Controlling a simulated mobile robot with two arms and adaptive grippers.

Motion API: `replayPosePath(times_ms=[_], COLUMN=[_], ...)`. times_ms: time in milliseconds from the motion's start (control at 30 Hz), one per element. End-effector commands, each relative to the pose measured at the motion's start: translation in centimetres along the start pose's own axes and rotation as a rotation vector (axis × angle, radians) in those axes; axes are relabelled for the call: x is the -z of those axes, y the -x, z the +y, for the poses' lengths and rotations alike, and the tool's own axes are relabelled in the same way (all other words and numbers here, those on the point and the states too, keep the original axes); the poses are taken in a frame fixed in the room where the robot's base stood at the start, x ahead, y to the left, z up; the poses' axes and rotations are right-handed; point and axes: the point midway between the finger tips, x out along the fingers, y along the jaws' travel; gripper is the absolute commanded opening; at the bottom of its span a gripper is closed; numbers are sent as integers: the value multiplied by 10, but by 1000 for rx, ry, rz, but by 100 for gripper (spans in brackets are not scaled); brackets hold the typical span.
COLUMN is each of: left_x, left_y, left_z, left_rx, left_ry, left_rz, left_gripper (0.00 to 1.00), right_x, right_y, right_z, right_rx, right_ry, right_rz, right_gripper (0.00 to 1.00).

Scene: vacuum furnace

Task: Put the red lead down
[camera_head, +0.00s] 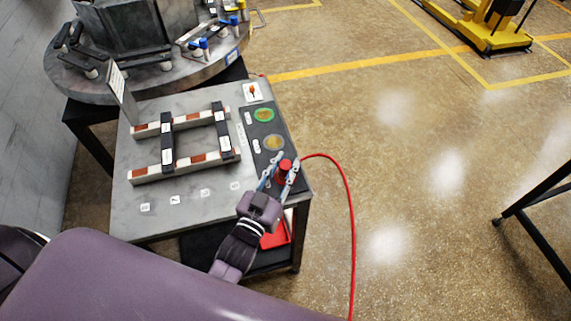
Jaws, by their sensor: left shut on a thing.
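The red lead shows as a red plug (285,167) with a red cable (345,190) that arcs right and runs down across the floor to the bottom edge. My left gripper (279,171) is shut on the red plug over the front right corner of the grey table (205,205). I cannot tell whether the plug touches the dark panel under it. The dark panel (247,113) carries a green-ringed round spot (264,115) and a tan round spot (273,142). A red tray (277,234) sits below the tabletop, partly hidden by my gripper. My right gripper is not in view.
A rack of white bars with brown blocks (186,161) and black crosspieces stands on the table. A round metal platform (130,88) with clamps is behind. A yellow machine (485,25) stands far right. The floor between is open.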

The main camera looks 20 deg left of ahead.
Motion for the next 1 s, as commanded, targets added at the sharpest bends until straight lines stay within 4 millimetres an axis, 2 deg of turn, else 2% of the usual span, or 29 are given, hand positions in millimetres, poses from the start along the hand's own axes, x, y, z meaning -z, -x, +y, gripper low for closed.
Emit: replayPosePath(times_ms=[267,300,433,767,867,1000], left_x=[-3,-2,-2,2,-2,-2], left_y=[0,0,0,0,10,36], left_z=[0,0,0,0,0,0], left_rx=[0,0,0,0,0,0], left_ry=[0,0,0,0,0,1], left_rz=[2,0,0,1,-3,-3], left_gripper=[0,27,41,41,41,41], right_x=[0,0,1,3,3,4], right_y=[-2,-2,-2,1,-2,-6], right_z=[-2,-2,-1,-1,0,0], right_rx=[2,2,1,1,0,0], right_ry=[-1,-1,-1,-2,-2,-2], right_rz=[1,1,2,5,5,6], right_gripper=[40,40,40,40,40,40])
